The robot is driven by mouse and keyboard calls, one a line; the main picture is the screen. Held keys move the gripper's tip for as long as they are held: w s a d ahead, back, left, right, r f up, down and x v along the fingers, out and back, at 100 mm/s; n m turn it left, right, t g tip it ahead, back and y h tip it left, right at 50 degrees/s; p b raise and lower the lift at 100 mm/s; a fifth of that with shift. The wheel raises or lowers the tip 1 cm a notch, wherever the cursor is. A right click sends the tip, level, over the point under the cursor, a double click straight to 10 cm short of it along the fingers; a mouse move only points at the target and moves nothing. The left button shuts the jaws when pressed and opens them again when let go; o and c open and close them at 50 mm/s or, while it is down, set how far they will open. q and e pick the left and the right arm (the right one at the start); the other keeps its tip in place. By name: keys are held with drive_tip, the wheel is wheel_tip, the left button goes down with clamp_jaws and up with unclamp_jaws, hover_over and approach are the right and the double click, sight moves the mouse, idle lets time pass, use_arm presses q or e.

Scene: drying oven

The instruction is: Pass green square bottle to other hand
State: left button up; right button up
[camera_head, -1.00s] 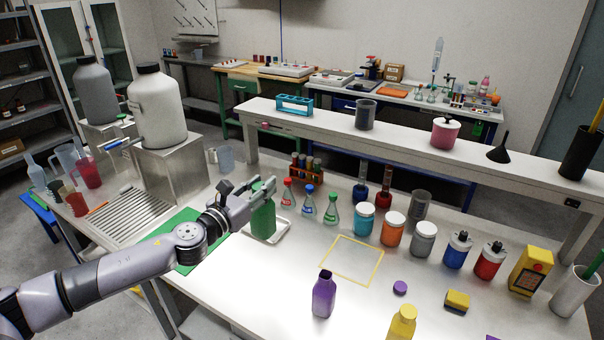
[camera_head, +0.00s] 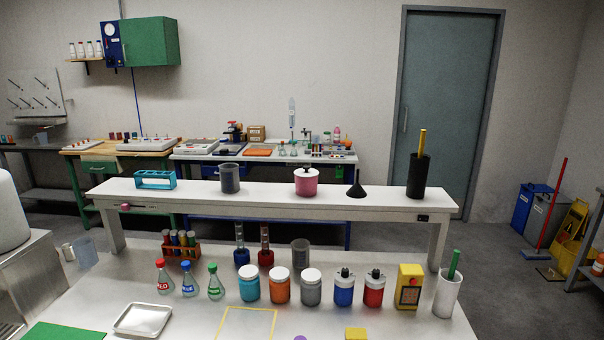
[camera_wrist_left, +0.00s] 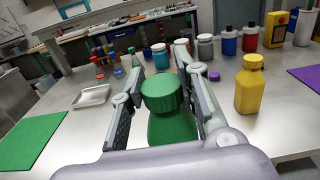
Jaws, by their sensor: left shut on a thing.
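The green square bottle (camera_wrist_left: 172,122) is upright between the fingers of my left gripper (camera_wrist_left: 162,95) in the left wrist view. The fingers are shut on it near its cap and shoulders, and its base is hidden. The empty white tray (camera_wrist_left: 93,96) is to the left of the gripper; it also shows in the head view (camera_head: 142,319). In the head view neither gripper nor the bottle shows. My right gripper is not in view.
A yellow bottle (camera_wrist_left: 249,85) stands right of the gripper. A green mat (camera_wrist_left: 32,138) lies at left and a purple mat (camera_wrist_left: 306,78) at right. Jars (camera_head: 280,285), flasks (camera_head: 189,280) and a yellow box (camera_head: 408,286) line the table's back, before a raised shelf (camera_head: 270,199).

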use_arm(q)
drive_tip(key=s, duration=0.1)
drive_tip(key=s+r+y, duration=0.1)
drive_tip(key=s, duration=0.1)
drive_tip(key=shift+a+n+y, duration=0.1)
drive_tip(key=shift+n+y, duration=0.2)
drive_tip(key=shift+n, duration=0.1)
drive_tip(key=shift+w, duration=0.1)
